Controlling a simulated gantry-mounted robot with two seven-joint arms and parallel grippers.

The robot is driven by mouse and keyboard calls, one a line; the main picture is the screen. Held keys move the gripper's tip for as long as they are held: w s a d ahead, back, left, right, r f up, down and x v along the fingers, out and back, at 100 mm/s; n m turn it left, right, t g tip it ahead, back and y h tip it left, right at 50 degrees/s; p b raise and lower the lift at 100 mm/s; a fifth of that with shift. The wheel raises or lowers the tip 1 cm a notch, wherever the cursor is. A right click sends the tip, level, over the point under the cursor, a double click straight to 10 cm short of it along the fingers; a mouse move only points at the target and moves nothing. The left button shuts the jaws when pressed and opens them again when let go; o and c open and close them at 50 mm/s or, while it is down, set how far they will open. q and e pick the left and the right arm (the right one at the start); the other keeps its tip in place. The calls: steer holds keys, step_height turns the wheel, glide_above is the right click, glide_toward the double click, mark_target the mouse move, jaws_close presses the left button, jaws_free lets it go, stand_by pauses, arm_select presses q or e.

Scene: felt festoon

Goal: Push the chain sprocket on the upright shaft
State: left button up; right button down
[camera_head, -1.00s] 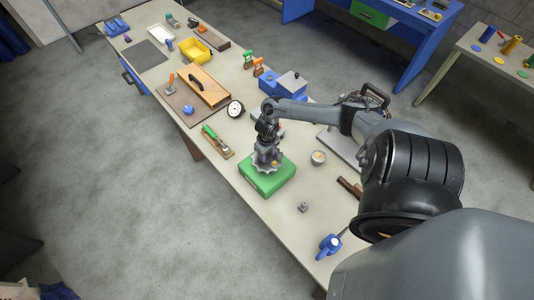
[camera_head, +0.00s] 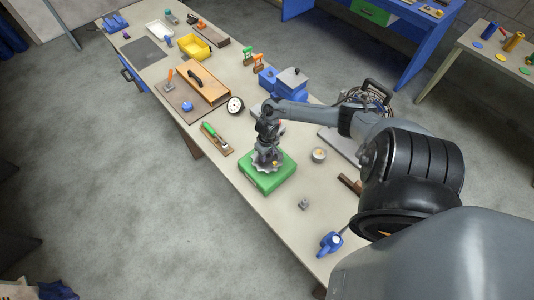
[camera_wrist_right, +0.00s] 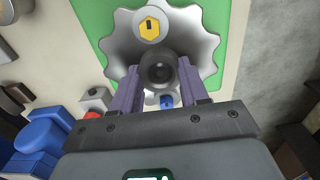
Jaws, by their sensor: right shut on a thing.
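The grey chain sprocket (camera_head: 258,168), a wheel with a wavy toothed rim, is over the green block (camera_head: 285,178) on the bench. My right gripper (camera_head: 267,150) points down over it. In the right wrist view the sprocket (camera_wrist_right: 205,45) lies just past the fingers, and the right gripper (camera_wrist_right: 158,78) is shut on its round dark hub (camera_wrist_right: 159,68). A grey disc with a yellow hexagon (camera_wrist_right: 150,27) shows beside the hub. I cannot make out the upright shaft or how far the sprocket sits on it. My left gripper is not in view.
A white cup (camera_head: 319,154) and a small grey part (camera_head: 304,204) stand near the green block. A blue tool (camera_head: 330,242) lies at the near end. A green-handled tool (camera_head: 210,131), a round dial (camera_head: 235,105) and a blue box (camera_head: 268,77) are farther away.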

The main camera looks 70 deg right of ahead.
steer(key=shift+f, duration=0.3)
steer(key=shift+c, duration=2.4)
jaws_free()
steer(key=shift+r, duration=0.1)
step_height(320, 180, up, 11)
steer(key=shift+p, duration=0.4)
step_height(320, 180, up, 10)
steer(key=p, duration=0.1)
steer(key=shift+p, duration=0.4)
